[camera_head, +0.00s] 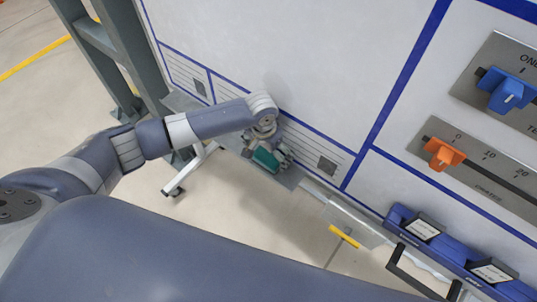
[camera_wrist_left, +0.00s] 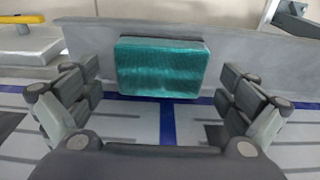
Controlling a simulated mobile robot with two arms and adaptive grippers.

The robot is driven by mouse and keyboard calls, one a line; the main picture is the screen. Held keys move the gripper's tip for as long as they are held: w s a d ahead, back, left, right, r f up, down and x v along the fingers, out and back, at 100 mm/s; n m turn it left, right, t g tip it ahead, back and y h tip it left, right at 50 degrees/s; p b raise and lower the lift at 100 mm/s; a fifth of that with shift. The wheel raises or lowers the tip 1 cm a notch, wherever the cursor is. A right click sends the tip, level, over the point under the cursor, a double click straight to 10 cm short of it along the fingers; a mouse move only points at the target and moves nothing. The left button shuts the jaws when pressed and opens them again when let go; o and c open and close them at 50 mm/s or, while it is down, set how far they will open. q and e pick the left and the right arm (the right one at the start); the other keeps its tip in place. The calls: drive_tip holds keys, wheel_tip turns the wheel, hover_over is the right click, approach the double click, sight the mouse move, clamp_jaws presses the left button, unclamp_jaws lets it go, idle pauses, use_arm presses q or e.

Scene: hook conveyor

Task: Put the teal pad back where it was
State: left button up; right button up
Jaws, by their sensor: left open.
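The teal pad (camera_head: 266,159) is at the grey ledge along the bottom of the white panel, partly hidden by my left gripper in the head view. In the left wrist view the pad (camera_wrist_left: 161,68) is a ribbed teal block with a dark edge, against the grey ledge (camera_wrist_left: 250,50). My left gripper (camera_head: 270,156) is open at the pad. In the left wrist view its fingers (camera_wrist_left: 160,92) are spread wide, one on each side of the pad's near edge, with visible gaps. Whether the pad rests fully on the ledge is unclear. My right gripper is out of view.
The panel carries a blue knob (camera_head: 508,93) and an orange knob (camera_head: 443,153) at right. Blue holders (camera_head: 435,240) with labels, a black handle (camera_head: 410,270) and a yellow-handled item (camera_head: 344,236) lie lower right. A grey post (camera_head: 120,50) stands left of the panel.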

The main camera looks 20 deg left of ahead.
sight(266, 159)
use_arm(q)
wheel_tip(266, 159, up, 10)
drive_tip(key=s, duration=0.1)
drive_tip(key=shift+s+a+r+b, duration=0.2)
drive_tip(key=shift+a+b, duration=0.1)
drive_tip(key=shift+b, duration=0.15)
